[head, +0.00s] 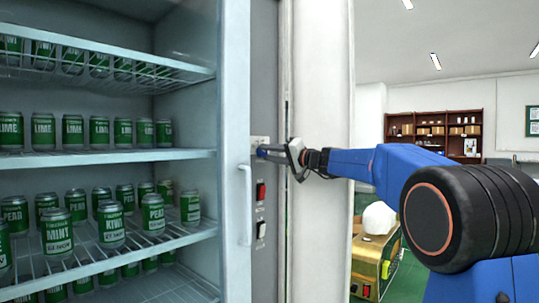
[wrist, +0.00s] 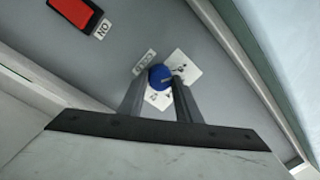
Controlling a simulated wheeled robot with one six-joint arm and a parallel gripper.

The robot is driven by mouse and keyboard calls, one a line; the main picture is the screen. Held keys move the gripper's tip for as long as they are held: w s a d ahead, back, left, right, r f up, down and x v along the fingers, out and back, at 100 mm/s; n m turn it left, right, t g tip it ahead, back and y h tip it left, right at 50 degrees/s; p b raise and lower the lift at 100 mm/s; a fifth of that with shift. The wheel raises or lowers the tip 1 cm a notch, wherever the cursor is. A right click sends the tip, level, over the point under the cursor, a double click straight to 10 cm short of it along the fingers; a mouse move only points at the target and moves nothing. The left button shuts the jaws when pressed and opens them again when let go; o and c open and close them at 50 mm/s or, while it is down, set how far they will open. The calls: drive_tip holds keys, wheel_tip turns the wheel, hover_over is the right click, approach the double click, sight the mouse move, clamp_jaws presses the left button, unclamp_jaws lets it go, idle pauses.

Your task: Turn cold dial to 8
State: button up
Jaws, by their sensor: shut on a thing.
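The cold dial is a small round blue knob (wrist: 159,77) on the grey panel, with a white scale plate (wrist: 184,66) behind it and a small label (wrist: 144,62) beside it. In the wrist view my gripper (wrist: 158,84) is shut on the knob, one finger on each side. The fingers hide part of the scale, and I cannot tell which number the dial points to. In the head view my gripper (head: 284,152) reaches the panel from the right, at the blue knob (head: 262,152).
A red switch (head: 261,191) and another switch (head: 261,229) sit below the dial. The fridge door handle (head: 245,205) is to the left, beside shelves of green cans (head: 112,225). A yellow-green machine (head: 372,262) stands on the floor at the right, below my arm.

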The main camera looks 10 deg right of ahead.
drive_tip(key=o, duration=1.1)
drive_tip(key=shift+c, duration=0.2)
drive_tip(key=v, duration=1.7)
drive_tip(key=shift+s, duration=0.2)
drive_tip(key=shift+d, duration=0.1)
drive_tip(key=s+a+f+n+g+h, duration=0.1)
drive_tip(key=s+a+f+g+h, duration=0.15)
drive_tip(key=s+a+f, duration=0.55)
drive_tip(key=s+a+f+n+g+h, duration=0.1)
drive_tip(key=s+a+f+g, duration=0.3)
drive_tip(key=s+f, duration=0.75)
drive_tip(key=s+d+f+g+h, duration=0.1)
drive_tip(key=s+d+f+h, duration=0.3)
drive_tip(key=s+f, duration=0.7)
drive_tip(key=s+d+f+n+g+h, duration=0.1)
drive_tip(key=s+d+f+g+h, duration=0.1)
drive_tip(key=s+f, duration=1)
drive_tip(key=shift+s+d+f+h, duration=0.25)
drive_tip(key=shift+d+h, duration=0.6)
drive_tip(key=shift+h, duration=0.4)
